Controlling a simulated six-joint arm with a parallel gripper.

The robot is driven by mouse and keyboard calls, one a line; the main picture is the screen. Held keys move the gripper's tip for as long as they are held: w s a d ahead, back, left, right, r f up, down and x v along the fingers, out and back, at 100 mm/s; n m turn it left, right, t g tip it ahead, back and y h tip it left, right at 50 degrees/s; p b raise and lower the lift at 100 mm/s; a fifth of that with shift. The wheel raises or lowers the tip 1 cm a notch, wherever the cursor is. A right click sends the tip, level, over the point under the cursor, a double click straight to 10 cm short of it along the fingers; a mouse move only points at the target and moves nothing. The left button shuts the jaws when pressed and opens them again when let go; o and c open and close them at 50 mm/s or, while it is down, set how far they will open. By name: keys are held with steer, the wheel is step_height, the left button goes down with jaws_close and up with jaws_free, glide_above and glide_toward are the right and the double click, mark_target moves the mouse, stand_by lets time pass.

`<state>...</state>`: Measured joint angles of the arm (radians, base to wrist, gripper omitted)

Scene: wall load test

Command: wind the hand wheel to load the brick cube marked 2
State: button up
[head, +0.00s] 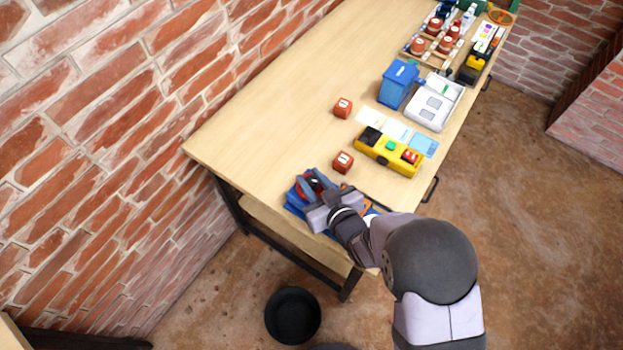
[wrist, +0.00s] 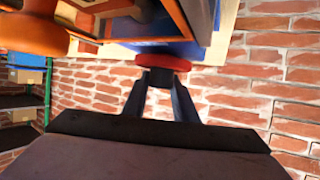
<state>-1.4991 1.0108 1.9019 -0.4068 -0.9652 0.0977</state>
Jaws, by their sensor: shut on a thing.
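A blue press-like device (head: 295,206) with red parts sits at the near corner of the bench. My gripper (head: 322,201) is over it, and the arm covers part of it. In the wrist view my gripper (wrist: 161,80) is shut on a red round part (wrist: 163,62), which looks like the hand wheel, below a blue body. Two red brick cubes with white labels stand on the bench, one nearer (head: 344,162) and one farther (head: 343,108). Their marks are too small to read. Whether a cube sits inside the device is hidden.
A yellow control box (head: 388,153) with buttons, cards, a blue bin (head: 397,86) and a white tray (head: 435,101) stand along the bench's right side. A brick wall runs along the left. A black bucket (head: 293,315) stands on the floor. The bench's left part is clear.

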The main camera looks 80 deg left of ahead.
steer(key=shift+s+m+t+y+b, duration=0.1)
steer(key=shift+m+t+y+b, duration=0.2)
steer(key=shift+m+t+b, duration=1.85)
steer(key=shift+m+t, duration=0.35)
steer(key=shift+t, duration=0.6)
steer(key=o, duration=1)
steer(key=shift+o, duration=0.2)
steer(key=b+v, duration=0.2)
steer(key=v, duration=0.5)
steer(key=shift+r, duration=0.2)
steer(key=shift+d, duration=0.1)
